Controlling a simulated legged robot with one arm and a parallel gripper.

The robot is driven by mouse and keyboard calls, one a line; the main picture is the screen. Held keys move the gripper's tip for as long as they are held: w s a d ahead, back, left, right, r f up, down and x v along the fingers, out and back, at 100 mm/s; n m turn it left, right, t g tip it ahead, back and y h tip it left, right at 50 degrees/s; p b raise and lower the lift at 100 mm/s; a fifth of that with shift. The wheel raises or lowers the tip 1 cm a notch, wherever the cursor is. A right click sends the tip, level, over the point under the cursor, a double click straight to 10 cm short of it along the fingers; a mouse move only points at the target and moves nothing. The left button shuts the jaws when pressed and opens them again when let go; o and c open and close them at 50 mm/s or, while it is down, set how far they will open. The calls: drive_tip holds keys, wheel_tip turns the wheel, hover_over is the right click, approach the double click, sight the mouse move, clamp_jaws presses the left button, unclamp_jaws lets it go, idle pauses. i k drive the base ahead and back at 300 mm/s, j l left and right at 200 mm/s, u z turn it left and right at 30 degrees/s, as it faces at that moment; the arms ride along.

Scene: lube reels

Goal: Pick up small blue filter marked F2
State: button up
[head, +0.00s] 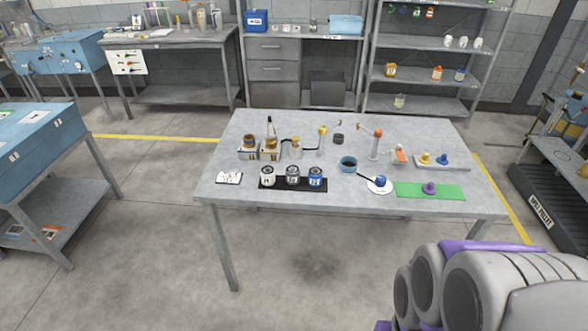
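Three small cylinders stand upright in a row on a black mat (279,188) near the front of the grey table (340,203). The right one is a small blue cylinder (316,178) with a dark top and pale marking too small to read. A grey cylinder (292,175) stands to its left, and a white one (267,177) is at the left end. I cannot confirm the F2 mark on any of them. My grey and purple arm parts fill the lower right; my gripper's fingers do not show.
An orange-topped post (377,142) stands behind. Clear floor lies before the table.

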sight(315, 174)
drive_tip(key=i+l+u, duration=0.6)
drive_tip(key=u, duration=1.05)
